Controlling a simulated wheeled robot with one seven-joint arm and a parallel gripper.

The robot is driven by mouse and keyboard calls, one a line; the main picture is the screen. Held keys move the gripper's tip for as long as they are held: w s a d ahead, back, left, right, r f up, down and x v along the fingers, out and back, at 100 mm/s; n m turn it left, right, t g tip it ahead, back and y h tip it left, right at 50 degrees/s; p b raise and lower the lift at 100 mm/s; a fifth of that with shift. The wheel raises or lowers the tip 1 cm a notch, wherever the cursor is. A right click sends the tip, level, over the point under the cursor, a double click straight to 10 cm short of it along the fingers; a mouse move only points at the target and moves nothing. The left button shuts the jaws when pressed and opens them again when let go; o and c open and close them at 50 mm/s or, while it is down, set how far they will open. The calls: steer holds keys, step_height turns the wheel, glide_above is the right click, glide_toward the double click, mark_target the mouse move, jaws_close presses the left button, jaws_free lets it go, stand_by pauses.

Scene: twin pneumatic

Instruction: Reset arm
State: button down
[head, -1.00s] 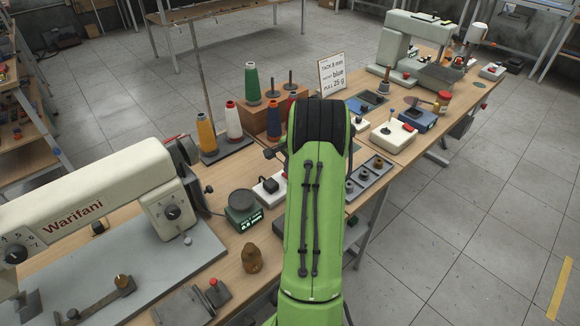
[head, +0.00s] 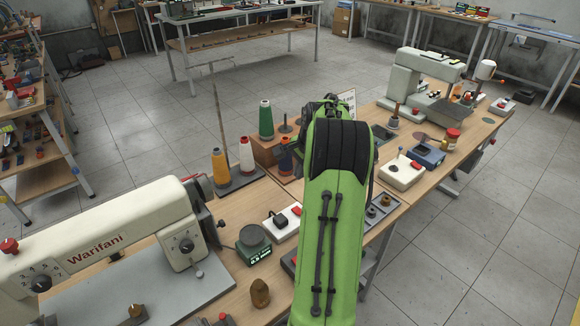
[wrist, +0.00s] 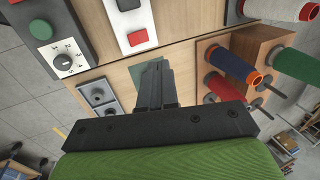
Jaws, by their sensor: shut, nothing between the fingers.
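My green arm (head: 330,230) rises over the workbench in the head view and hides part of it. My gripper (wrist: 157,88) shows in the wrist view as two dark fingers side by side, shut with nothing between them. It hangs above the wooden bench top (wrist: 185,70), near a green patch, and touches no object that I can make out. In the head view the gripper itself is hidden behind my arm.
A Warifani sewing machine (head: 100,235) stands at the left and another machine (head: 425,75) at the far right end. Thread cones (head: 266,122) stand on a rack by my arm. A scale (head: 254,240) and a brown weight (head: 260,292) sit left of it. The grey floor (head: 460,250) at right is clear.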

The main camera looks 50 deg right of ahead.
steer(key=w+a+r+n+p, duration=0.1)
steer(key=a+r+n, duration=0.4)
steer(key=a, duration=0.6)
steer(key=a+r+n, duration=0.4)
steer(key=a+r, duration=0.4)
steer(key=a, duration=0.3)
steer(key=s+a+n+t+p, duration=0.1)
steer(key=s+a+n+t, duration=0.1)
steer(key=s+a+n, duration=0.9)
steer(key=s+a, duration=0.6)
steer(key=shift+y, duration=0.4)
